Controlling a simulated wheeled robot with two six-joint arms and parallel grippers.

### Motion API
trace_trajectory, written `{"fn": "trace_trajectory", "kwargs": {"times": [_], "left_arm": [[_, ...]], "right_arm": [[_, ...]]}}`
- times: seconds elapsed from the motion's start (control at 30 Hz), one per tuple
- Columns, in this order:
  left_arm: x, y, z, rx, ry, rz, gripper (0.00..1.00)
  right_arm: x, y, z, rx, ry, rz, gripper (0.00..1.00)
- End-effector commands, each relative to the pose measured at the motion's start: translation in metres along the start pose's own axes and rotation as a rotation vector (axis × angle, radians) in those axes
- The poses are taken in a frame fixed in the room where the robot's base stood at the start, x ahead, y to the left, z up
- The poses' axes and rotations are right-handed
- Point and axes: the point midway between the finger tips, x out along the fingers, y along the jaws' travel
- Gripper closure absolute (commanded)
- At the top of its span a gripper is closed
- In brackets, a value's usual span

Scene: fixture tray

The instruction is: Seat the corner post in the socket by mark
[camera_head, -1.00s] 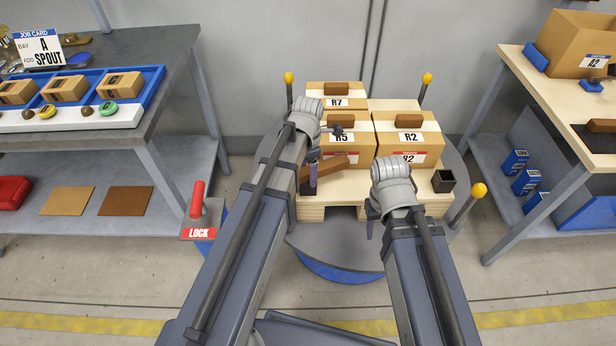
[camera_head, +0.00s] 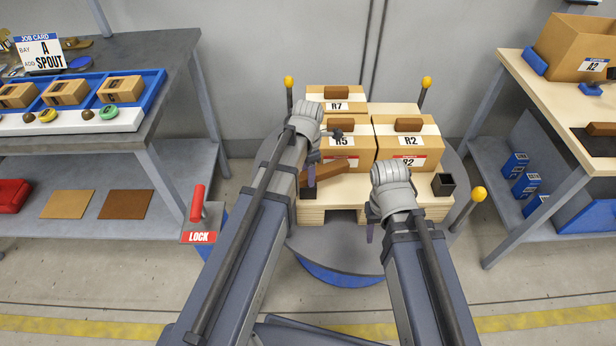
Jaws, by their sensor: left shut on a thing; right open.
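A brown bar (camera_head: 328,176), which looks like the corner post, lies slanted across the front of the left boxes, its right end higher. My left gripper (camera_head: 311,188) is shut on it near its left end; the arm hides part of the grip. A small dark block (camera_head: 308,194), perhaps a socket, shows below the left gripper at the pallet's front left. A black open-topped socket (camera_head: 443,184) stands at the pallet's front right corner. My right gripper (camera_head: 370,236) is open and empty in front of the pallet; its jaws are mostly hidden. I cannot make out the mark.
Labelled cartons (camera_head: 407,143) stand stacked on the wooden pallet (camera_head: 433,205), on a round turntable (camera_head: 320,240). Yellow-knobbed stakes (camera_head: 479,192) rise around it. A red LOCK lever (camera_head: 197,203) is at left. Benches (camera_head: 170,60) flank both sides.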

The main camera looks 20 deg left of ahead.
Motion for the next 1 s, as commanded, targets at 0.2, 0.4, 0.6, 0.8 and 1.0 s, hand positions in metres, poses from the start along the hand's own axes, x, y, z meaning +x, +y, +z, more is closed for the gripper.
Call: {"fn": "trace_trajectory", "kwargs": {"times": [0.2, 0.4, 0.6, 0.8, 1.0], "left_arm": [[-0.001, 0.0, 0.0, 0.0, 0.0, 0.0, 1.0], [-0.013, 0.0, 0.0, 0.0, 0.0, 0.0, 1.0], [-0.038, 0.0, 0.0, 0.0, 0.0, 0.0, 1.0], [-0.07, 0.0, 0.0, 0.0, 0.0, 0.0, 1.0], [-0.095, 0.0, 0.0, 0.0, 0.0, 0.0, 1.0]], "right_arm": [[-0.001, 0.0, 0.0, 0.0, 0.0, 0.0, 0.5], [-0.013, 0.001, 0.001, 0.0, 0.0, 0.0, 0.5], [-0.038, 0.004, 0.002, 0.0, 0.0, 0.0, 0.5], [-0.069, 0.007, 0.004, 0.0, 0.0, 0.0, 0.5], [-0.095, 0.009, 0.006, 0.001, 0.0, 0.0, 0.5]]}}
